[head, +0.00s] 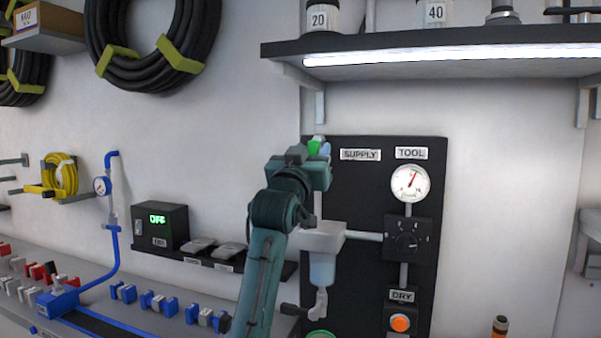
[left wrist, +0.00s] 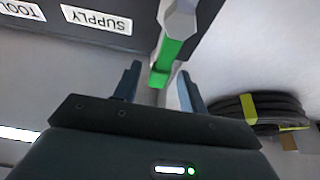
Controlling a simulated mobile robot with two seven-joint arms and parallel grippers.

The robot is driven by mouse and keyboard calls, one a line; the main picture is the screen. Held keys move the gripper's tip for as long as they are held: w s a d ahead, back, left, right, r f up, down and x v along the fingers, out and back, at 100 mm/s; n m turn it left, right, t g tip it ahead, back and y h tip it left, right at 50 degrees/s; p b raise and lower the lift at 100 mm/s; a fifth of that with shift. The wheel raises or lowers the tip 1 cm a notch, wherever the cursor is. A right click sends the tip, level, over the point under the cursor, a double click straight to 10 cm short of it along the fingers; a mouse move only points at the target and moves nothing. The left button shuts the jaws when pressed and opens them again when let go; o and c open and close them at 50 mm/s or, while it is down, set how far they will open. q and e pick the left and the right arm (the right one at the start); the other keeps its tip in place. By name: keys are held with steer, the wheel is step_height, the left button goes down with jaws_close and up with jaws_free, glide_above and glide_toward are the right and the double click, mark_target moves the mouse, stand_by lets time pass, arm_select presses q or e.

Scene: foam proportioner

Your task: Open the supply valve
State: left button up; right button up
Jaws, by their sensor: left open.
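The supply valve shows as a green handle (left wrist: 170,55) with a grey metal end in the left wrist view. In the head view only a small green piece of the handle (head: 314,146) shows by the left edge of the black panel. My left gripper (left wrist: 160,74) is open, with one finger on each side of the handle's near end. I see gaps beside the handle, but contact is hard to judge. In the head view my left gripper (head: 321,150) and its arm hide most of the valve. The SUPPLY label (head: 361,155) is right of it. My right gripper is not in view.
The black panel (head: 365,285) carries a TOOL gauge (head: 410,183), a black dial (head: 407,241) and an orange button (head: 400,322). A lit shelf (head: 430,55) overhangs the panel. A filter bowl (head: 322,268) hangs beside my arm. Blue couplings (head: 165,303) lie lower left.

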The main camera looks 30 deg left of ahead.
arm_select(q)
steer(key=b+v, duration=0.2)
steer(key=v, duration=0.9)
steer(key=shift+s, duration=0.3)
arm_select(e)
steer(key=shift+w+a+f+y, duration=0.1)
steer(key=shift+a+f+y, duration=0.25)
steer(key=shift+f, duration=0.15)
arm_select(q)
steer(key=shift+d, duration=0.1)
steer(key=shift+f, duration=0.15)
